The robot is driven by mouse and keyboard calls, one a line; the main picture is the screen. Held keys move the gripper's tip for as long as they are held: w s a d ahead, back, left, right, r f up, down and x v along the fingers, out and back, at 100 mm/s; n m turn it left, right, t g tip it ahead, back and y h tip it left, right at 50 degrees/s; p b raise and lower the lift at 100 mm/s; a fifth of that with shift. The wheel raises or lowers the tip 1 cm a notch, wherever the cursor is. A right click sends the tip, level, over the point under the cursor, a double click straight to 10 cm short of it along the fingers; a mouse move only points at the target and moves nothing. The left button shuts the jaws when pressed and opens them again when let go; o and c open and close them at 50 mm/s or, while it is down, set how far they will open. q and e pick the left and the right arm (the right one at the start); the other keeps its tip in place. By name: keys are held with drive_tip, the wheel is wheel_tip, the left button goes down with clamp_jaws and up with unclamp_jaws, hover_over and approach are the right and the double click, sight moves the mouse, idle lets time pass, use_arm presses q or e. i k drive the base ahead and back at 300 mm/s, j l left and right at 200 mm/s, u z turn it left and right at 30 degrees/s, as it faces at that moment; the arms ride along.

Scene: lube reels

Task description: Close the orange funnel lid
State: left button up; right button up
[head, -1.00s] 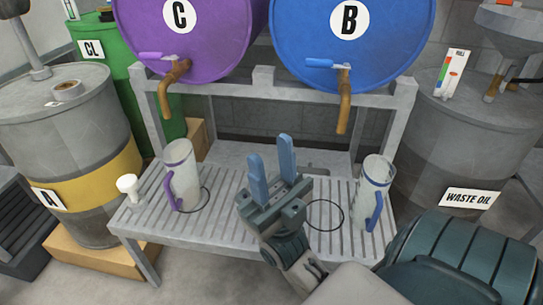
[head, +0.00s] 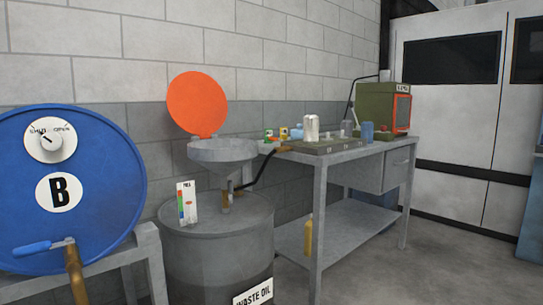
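The orange funnel lid (head: 197,104) is a round disc standing open, upright at the back rim of the grey funnel (head: 222,151). The funnel sits above the grey waste oil drum (head: 217,245), with its wide mouth uncovered. Neither of my grippers shows in the head view now, so their state is hidden.
The blue drum B (head: 95,170) with its tap lies on a rack at the left. A grey workbench (head: 335,155) with cans and a green machine (head: 378,108) stands right of the drum. A block wall is behind. Open floor lies at the lower right.

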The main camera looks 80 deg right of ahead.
sight(196, 102)
drive_tip(key=z, duration=2.3)
